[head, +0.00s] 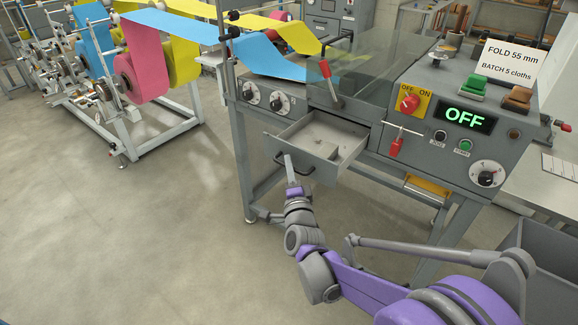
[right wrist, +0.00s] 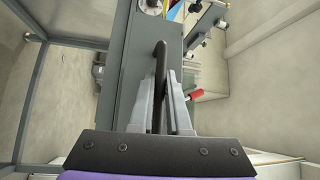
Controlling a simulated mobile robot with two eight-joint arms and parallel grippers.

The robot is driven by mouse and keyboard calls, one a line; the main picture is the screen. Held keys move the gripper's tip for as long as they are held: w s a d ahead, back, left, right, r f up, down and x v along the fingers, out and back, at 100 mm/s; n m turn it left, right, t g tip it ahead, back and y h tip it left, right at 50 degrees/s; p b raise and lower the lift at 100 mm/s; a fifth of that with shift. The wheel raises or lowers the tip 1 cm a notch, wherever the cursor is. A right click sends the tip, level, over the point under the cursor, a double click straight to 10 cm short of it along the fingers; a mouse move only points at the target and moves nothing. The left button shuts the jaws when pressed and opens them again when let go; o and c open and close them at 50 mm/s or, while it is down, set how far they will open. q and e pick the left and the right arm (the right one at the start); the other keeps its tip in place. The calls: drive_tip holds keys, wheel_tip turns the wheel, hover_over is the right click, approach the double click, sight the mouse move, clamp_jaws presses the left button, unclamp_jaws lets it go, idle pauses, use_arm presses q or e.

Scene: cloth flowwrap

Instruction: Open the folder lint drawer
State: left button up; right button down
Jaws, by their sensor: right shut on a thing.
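The grey lint drawer (head: 306,147) is slid out from the front of the folder (head: 375,95), and its inside shows from above. My right gripper (head: 289,162) is at the handle's left part. In the right wrist view its two fingers (right wrist: 163,100) are shut on the handle, one on each side. My left gripper is in neither view.
The folder's panel has a green OFF display (head: 465,118) and a red rotary switch (head: 408,103). A red-tipped lever (head: 397,146) hangs right of the drawer. Cloth rolls on a rack (head: 145,60) stand at left. The floor in front is clear.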

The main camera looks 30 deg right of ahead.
drive_tip(key=shift+a, duration=0.15)
drive_tip(key=c, duration=0.9)
unclamp_jaws()
drive_tip(key=shift+s, duration=0.1)
drive_tip(key=v, duration=1)
drive_tip(key=shift+s, duration=0.3)
drive_tip(key=shift+a, duration=0.1)
